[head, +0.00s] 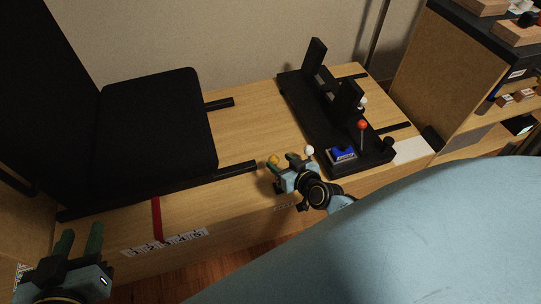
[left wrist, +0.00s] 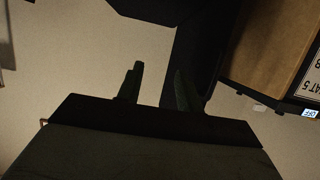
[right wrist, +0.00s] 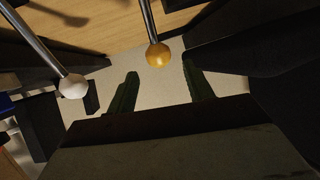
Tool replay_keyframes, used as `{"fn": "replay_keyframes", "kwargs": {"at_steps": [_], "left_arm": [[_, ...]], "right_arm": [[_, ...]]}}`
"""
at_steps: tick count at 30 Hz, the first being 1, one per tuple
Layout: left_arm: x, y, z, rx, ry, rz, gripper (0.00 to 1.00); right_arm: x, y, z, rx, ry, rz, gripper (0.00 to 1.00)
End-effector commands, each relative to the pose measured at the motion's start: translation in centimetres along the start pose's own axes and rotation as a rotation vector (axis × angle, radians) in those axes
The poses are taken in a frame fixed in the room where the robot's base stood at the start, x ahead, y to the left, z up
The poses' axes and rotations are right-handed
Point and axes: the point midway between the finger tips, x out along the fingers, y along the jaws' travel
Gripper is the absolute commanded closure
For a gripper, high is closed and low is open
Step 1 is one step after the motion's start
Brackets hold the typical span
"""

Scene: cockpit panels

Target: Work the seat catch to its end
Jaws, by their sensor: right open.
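I cannot tell for certain which part is the seat catch. A lever with a yellow ball knob (head: 273,160) stands by the front edge of the wooden platform; in the right wrist view the knob (right wrist: 158,55) hangs on a metal rod just beyond my fingertips, roughly between them. A white ball knob (head: 309,150) is beside it and also shows at left in the right wrist view (right wrist: 73,86). My right gripper (head: 284,172) is open and empty at the yellow knob. My left gripper (head: 80,240) is open and empty, low at the left, clear of the levers.
The black seat (head: 155,125) stands on the platform (head: 245,120) at left. A red strip (head: 157,220) marks a numbered scale (head: 165,243). A black pedal base (head: 320,115) carries a red-knobbed lever (head: 362,125) and a blue box (head: 342,155). Wooden shelving (head: 445,75) is at right.

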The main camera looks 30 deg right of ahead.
Motion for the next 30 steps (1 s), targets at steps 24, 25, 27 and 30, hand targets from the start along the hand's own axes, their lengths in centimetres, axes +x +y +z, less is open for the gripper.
{"fn": "replay_keyframes", "kwargs": {"at_steps": [24, 25, 27, 30], "left_arm": [[-3.2, 2.1, -10.9, -0.024, 0.721, 0.059, 0.64], [-3.4, 2.2, -11.1, -0.024, 0.730, 0.060, 0.64], [-3.5, 2.2, -11.3, -0.025, 0.746, 0.061, 0.64], [-3.6, 2.2, -11.4, -0.026, 0.754, 0.061, 0.64]], "right_arm": [[6.5, 0.0, 0.1, 0.001, 0.000, 0.000, 0.48], [6.5, 0.0, 0.0, 0.001, 0.000, 0.000, 0.48], [6.6, 0.0, 0.0, 0.000, 0.000, 0.000, 0.48], [6.7, 0.0, 0.0, 0.000, 0.000, 0.000, 0.48]]}}
